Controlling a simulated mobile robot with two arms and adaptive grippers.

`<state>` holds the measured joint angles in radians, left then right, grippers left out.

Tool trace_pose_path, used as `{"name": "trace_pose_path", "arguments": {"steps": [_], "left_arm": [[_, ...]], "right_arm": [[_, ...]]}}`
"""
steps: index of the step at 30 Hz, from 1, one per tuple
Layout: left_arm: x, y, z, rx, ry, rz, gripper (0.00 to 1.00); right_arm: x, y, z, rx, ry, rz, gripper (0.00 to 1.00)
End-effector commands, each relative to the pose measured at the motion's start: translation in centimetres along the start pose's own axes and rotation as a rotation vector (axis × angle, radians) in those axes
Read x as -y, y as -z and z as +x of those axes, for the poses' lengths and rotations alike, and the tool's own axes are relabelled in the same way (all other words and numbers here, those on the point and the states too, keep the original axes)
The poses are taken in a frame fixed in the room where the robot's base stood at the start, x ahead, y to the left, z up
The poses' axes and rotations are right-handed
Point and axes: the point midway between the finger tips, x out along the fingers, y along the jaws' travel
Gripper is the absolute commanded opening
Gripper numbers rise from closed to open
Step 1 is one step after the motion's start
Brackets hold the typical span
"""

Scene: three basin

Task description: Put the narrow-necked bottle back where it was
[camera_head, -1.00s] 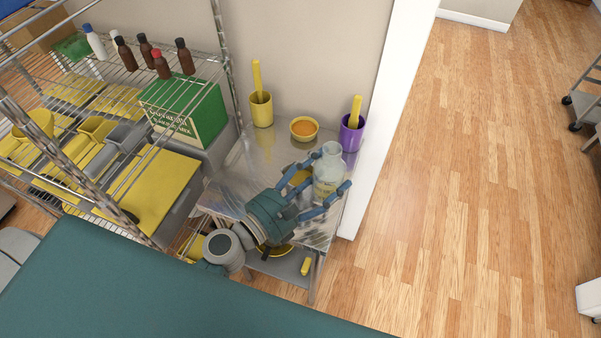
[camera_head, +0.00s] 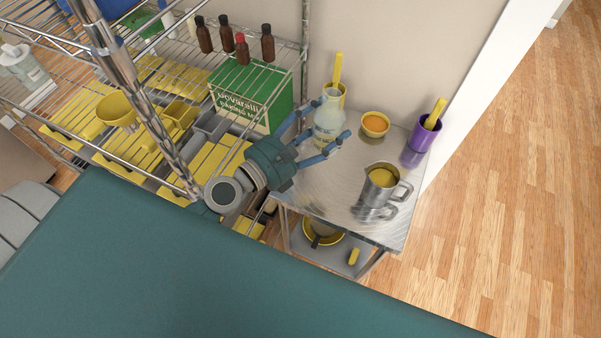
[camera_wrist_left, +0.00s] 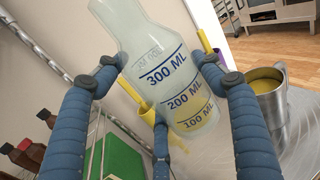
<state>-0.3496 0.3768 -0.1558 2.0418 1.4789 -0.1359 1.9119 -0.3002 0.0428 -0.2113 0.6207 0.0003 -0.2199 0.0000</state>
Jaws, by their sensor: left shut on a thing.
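The narrow-necked bottle (camera_head: 328,120) is a clear, graduated bottle with some yellow liquid at its bottom. My left gripper (camera_head: 322,140) is shut on it, with blue fingers on either side of its body. In the left wrist view the bottle (camera_wrist_left: 165,72) shows marks for 100, 200 and 300 ML, and the fingers (camera_wrist_left: 165,85) flank it. In the head view it is over the left part of the metal table (camera_head: 325,188); whether its base touches the top cannot be told. My right gripper is not in view.
A metal pitcher (camera_head: 379,187) stands on the table's right part. An orange bowl (camera_head: 374,125), a purple cup (camera_head: 422,137) and a yellow cup (camera_head: 343,92) are along the back. A wire rack (camera_head: 170,85) with brown bottles (camera_head: 227,35) and a green box (camera_head: 262,104) stands left.

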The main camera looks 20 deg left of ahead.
Motion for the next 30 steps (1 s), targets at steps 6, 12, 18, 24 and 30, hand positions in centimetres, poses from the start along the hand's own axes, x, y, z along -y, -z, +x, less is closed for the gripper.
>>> {"name": "trace_pose_path", "arguments": {"steps": [6,12,18,24,30], "left_arm": [[0.0,3.3,0.1,0.005,-0.001,-0.003,0.19],[0.2,8.0,0.1,0.005,-0.003,-0.003,0.19],[0.4,12.6,0.1,0.005,-0.004,-0.006,0.19],[0.5,15.1,0.1,0.005,-0.003,-0.004,0.19],[0.7,16.9,0.1,0.004,-0.003,-0.005,0.19]], "right_arm": [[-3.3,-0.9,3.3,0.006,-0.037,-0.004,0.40],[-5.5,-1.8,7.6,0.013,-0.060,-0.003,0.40],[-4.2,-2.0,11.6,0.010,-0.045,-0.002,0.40],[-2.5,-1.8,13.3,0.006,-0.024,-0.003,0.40],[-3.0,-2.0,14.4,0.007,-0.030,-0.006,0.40]]}}
